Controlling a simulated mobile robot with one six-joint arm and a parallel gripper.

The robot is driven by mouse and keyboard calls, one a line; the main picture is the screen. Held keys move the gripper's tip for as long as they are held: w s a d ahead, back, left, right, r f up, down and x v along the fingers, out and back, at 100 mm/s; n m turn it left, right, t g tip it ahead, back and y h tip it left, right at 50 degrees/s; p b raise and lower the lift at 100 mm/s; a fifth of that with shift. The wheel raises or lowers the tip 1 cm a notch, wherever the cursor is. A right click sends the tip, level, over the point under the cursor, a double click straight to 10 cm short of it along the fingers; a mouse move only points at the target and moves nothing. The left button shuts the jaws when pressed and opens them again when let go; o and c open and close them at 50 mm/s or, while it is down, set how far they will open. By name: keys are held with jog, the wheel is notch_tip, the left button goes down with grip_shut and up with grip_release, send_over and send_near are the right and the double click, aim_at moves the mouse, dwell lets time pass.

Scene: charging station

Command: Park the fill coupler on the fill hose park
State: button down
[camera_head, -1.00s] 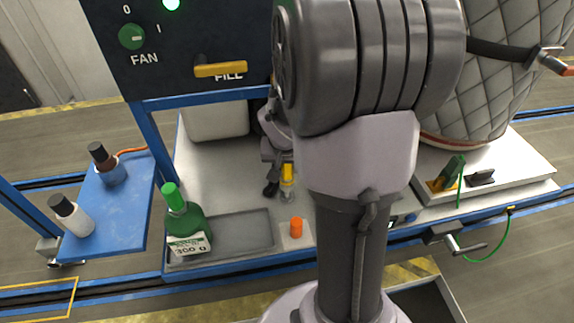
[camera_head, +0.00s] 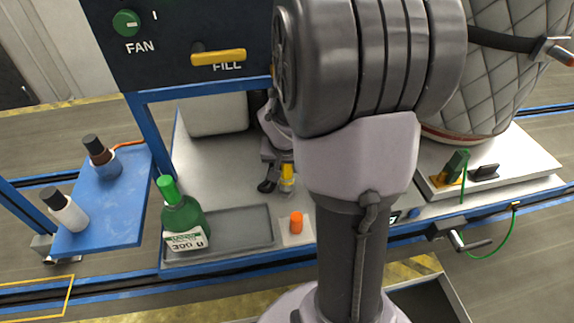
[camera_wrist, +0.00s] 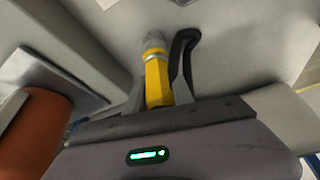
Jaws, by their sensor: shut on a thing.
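The fill coupler is a yellow sleeve with a grey metal end. It shows in the head view (camera_head: 287,176) over the pale deck and in the wrist view (camera_wrist: 156,82) between my fingers. My gripper (camera_head: 277,184) is shut on it; the wrist view shows its dark fingers (camera_wrist: 160,72) on either side. A short orange post (camera_head: 296,223) stands on a pale plate in front of the coupler. An orange cylinder (camera_wrist: 35,135) beside a grey square plate fills the wrist view's left side. I cannot tell whether this is the fill hose park. My arm hides part of the deck.
A green bottle (camera_head: 183,220) stands at the left of a grey tray (camera_head: 235,235). A blue shelf (camera_head: 120,220) at left holds two dark-capped bottles. The control panel (camera_head: 180,60) overhangs the deck. A quilted tank (camera_head: 510,70) stands at right.

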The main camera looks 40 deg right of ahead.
jog(key=shift+f+b, duration=0.75)
jog(key=c, duration=1)
grip_release()
jog(key=p+v, duration=0.8)
jog(key=v, duration=0.9)
jog(key=shift+r, duration=0.3)
jog(key=shift+a, duration=0.1)
jog(key=s+a+r+n+t+y, duration=0.1)
jog(key=s+a+r, duration=0.1)
jog(key=a, duration=0.5)
jog(key=s+a+r+n+y, duration=0.2)
jog(key=s+a, duration=0.1)
jog(key=a, duration=0.5)
jog(key=s+a+r+n+t+y, duration=0.1)
jog(key=s+a+r+n+y, duration=0.1)
jog(key=a, duration=0.6)
jog(key=shift+s+a+r+t, duration=0.1)
jog(key=shift+s+r+t, duration=0.2)
jog(key=shift+s+r, duration=0.45)
